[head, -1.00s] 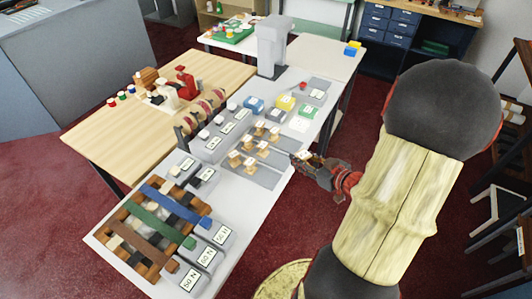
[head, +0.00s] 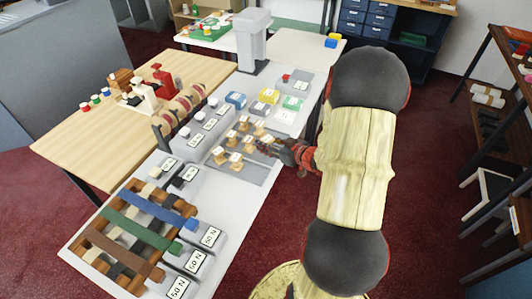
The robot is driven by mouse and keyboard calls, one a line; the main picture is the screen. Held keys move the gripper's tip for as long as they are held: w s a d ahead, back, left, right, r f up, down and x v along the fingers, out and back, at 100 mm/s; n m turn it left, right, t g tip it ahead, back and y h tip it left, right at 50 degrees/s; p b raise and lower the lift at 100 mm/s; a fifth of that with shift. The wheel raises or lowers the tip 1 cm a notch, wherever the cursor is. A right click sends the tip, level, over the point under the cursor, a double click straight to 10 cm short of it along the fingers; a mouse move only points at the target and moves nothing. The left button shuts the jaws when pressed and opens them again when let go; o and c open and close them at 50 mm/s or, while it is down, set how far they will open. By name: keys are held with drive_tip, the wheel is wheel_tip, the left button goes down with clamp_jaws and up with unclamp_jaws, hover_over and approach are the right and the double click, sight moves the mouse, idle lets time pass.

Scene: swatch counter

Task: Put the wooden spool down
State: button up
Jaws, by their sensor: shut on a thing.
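My gripper (head: 266,147) is over the right edge of a grey mat (head: 252,172) on the white counter. It is shut on a small wooden spool (head: 268,138), partly hidden by the fingers. I cannot tell whether this spool touches the mat. Several other pale wooden spools stand in rows on the mat, just left of my gripper, such as a near one (head: 235,158) and a far one (head: 244,122).
A grey block row with white labels (head: 209,124) borders the mat on the left. Blue, yellow and green boxes (head: 264,96) stand behind it. A wooden rack with coloured straps (head: 130,235) is at the near left. The counter (head: 215,195) in front of the mat is clear.

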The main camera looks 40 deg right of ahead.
drive_tip(key=shift+w+d+f, duration=0.1)
drive_tip(key=shift+w+f, duration=0.2)
drive_tip(key=shift+f, duration=0.1)
drive_tip(key=shift+w+d+f+b, duration=0.1)
drive_tip(key=shift+w+f+b, duration=0.1)
drive_tip(key=shift+f+b, duration=1.3)
drive_tip(key=shift+f, duration=0.15)
drive_tip(key=shift+f, duration=0.15)
drive_tip(key=o, duration=1.1)
drive_tip(key=shift+o, duration=0.2)
